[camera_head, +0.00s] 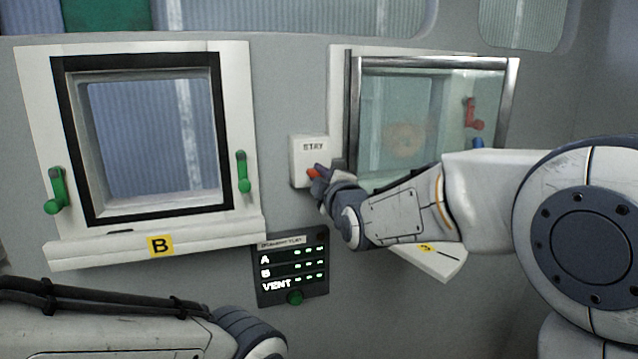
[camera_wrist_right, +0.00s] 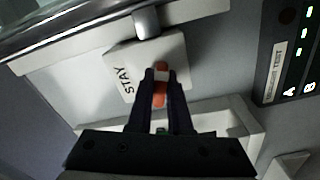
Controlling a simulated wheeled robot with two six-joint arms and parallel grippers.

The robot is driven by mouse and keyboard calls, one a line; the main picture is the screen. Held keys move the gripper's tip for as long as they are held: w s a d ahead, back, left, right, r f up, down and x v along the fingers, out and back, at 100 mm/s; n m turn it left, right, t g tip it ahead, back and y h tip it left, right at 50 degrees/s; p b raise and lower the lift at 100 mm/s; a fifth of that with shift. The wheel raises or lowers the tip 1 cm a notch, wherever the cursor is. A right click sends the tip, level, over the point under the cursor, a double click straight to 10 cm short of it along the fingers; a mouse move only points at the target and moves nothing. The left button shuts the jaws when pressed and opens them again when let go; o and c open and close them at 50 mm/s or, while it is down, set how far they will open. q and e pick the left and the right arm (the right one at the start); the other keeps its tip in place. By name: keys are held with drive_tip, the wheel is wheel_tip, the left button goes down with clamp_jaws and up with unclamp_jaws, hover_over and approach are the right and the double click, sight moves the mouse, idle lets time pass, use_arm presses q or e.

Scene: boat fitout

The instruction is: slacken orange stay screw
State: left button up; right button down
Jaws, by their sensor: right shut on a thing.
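The orange stay screw (camera_head: 313,173) sits low on a white block marked STAY (camera_head: 311,148), left of the right-hand window. My right gripper (camera_head: 323,178) is at the screw, its fingers shut on it. In the right wrist view, the orange of the screw (camera_wrist_right: 160,97) shows between the two dark fingertips (camera_wrist_right: 161,78), with the STAY block (camera_wrist_right: 116,55) behind. The fingers hide part of the screw. My left gripper is not in view; only part of my left arm shows at the lower left.
A glazed metal-framed hatch (camera_head: 432,62) stands open right of the block, with a red handle (camera_head: 473,115) behind its glass. Window B (camera_head: 160,245) with green handles (camera_head: 55,190) is at left. A dark indicator panel (camera_head: 291,270) lies below the block.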

drive_tip(key=shift+f+n+b, duration=0.1)
drive_tip(key=shift+n+b, duration=0.3)
drive_tip(key=shift+n, duration=0.8)
drive_tip(key=c, duration=0.8)
unclamp_jaws()
drive_tip(key=shift+a, duration=0.1)
drive_tip(key=shift+c, duration=0.2)
drive_tip(key=shift+s, duration=0.1)
drive_tip(key=b+v, duration=0.1)
drive_tip(key=v, duration=0.9)
drive_tip(key=shift+s, duration=0.15)
